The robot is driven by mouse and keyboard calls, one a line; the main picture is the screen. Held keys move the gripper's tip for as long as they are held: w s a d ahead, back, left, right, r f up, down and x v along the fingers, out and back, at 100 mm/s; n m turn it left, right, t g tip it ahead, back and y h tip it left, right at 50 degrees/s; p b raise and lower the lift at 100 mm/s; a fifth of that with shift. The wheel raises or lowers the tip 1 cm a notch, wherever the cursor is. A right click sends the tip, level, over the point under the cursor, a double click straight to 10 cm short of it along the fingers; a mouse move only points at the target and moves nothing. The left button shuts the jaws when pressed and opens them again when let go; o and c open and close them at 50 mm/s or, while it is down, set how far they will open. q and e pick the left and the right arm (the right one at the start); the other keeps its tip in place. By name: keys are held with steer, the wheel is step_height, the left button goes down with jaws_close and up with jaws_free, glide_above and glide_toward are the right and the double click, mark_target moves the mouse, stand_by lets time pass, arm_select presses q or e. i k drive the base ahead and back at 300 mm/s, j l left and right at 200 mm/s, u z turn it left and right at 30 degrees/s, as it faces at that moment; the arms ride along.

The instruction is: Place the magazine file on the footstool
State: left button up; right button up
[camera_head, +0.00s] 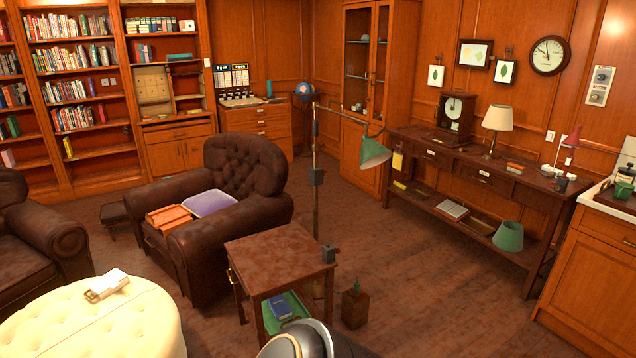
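I cannot pick out a magazine file for certain. A small white box-like object (107,285) lies on the round cream tufted ottoman (95,330) at the lower left. Orange trays or folders (168,216) lie on the seat of the brown leather armchair (246,185), beside a purple cushion (209,203). A low dark stool (115,213), possibly the footstool, stands on the floor left of that armchair, partly hidden by it. The cream ottoman could also be the footstool. Neither gripper is in view; only a grey and black part of my arm shows at the bottom edge.
A side table (277,262) with a blue book below stands in the middle, near a green-shaded floor lamp (373,153). A small wooden box (355,308) is on the floor. A long console table (480,172) lines the right wall.

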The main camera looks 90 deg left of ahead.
mark_target(125, 205)
steer(key=u, duration=3.15)
steer(key=i+j+z, duration=0.15)
steer(key=i, duration=0.35)
steer(key=i+z, duration=0.2)
steer(key=i, duration=0.25)
steer(key=i+l+z, duration=0.15)
steer(key=i+z, duration=0.8)
steer(key=i+j+z, duration=0.15)
steer(key=i+z, duration=0.35)
steer(key=i+l+z, duration=0.1)
steer(key=i+z, duration=0.15)
steer(key=i, duration=1.15)
steer(key=i+j+u, duration=0.15)
steer(key=i+u, duration=0.65)
steer(key=i, duration=0.2)
steer(key=i+l+u, duration=0.2)
steer(key=i+u, duration=0.25)
steer(key=i+j+u, duration=0.15)
steer(key=i+u, duration=0.25)
steer(key=i, duration=0.15)
steer(key=i+u, duration=0.45)
steer(key=i+l+u, duration=0.4)
steer(key=i, duration=0.25)
steer(key=i+j+u, duration=0.1)
steer(key=i+u, duration=0.2)
steer(key=i, duration=0.4)
steer(key=i+l+u, duration=0.1)
steer(key=i+u, duration=0.15)
steer(key=i, duration=0.5)
